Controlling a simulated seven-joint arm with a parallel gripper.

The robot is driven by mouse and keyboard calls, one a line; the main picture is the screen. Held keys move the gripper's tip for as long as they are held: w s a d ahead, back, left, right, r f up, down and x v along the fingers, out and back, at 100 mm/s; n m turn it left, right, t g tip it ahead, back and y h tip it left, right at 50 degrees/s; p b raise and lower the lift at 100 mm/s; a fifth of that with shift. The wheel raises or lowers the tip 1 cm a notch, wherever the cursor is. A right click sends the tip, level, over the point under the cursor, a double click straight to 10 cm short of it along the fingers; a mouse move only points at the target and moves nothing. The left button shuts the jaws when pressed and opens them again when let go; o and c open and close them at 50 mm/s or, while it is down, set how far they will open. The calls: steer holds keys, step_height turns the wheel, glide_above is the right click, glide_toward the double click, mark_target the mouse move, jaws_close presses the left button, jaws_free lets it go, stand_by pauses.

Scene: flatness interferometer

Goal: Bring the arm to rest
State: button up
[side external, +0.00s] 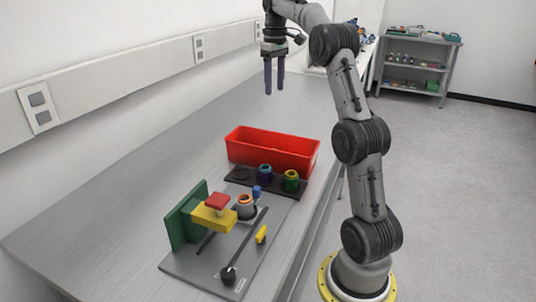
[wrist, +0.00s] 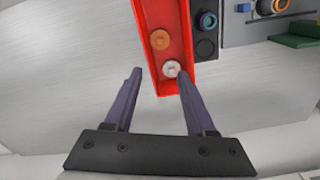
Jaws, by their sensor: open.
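My gripper (side external: 274,76) hangs high above the grey bench, beyond the red bin, with its two dark fingers apart and nothing between them. In the wrist view my gripper (wrist: 160,88) also shows open, its fingers pointing toward the bench with the near end of the red bin (wrist: 186,45) below. The red bin (side external: 262,150) stands on the bench. In the wrist view an orange round piece (wrist: 160,40) and a white round piece (wrist: 171,69) lie in it.
The bench around my gripper is clear.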

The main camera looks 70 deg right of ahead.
steer(key=w+a+r+n+t, duration=0.1)
steer(key=w+a+r+n, duration=0.1)
steer(key=a+r, duration=0.55)
steer(key=s+a+r+n+t+h, duration=0.1)
steer(key=s+a, duration=0.2)
steer(key=a, duration=0.6)
steer(key=s+a+n+t, duration=0.1)
steer(key=s+a, duration=0.3)
steer(key=a, duration=0.4)
steer(key=s+a+f+n+t, duration=0.1)
steer(key=s+a+f+t, duration=0.1)
steer(key=s+a+f, duration=0.6)
steer(key=s+a+f+m+y, duration=0.1)
steer(key=s+f, duration=0.3)
steer(key=f, duration=0.4)
steer(key=shift+s+a+f+m+t, duration=0.25)
steer(key=shift+s+a+m+t, duration=0.05)
steer(key=shift+a, duration=0.15)
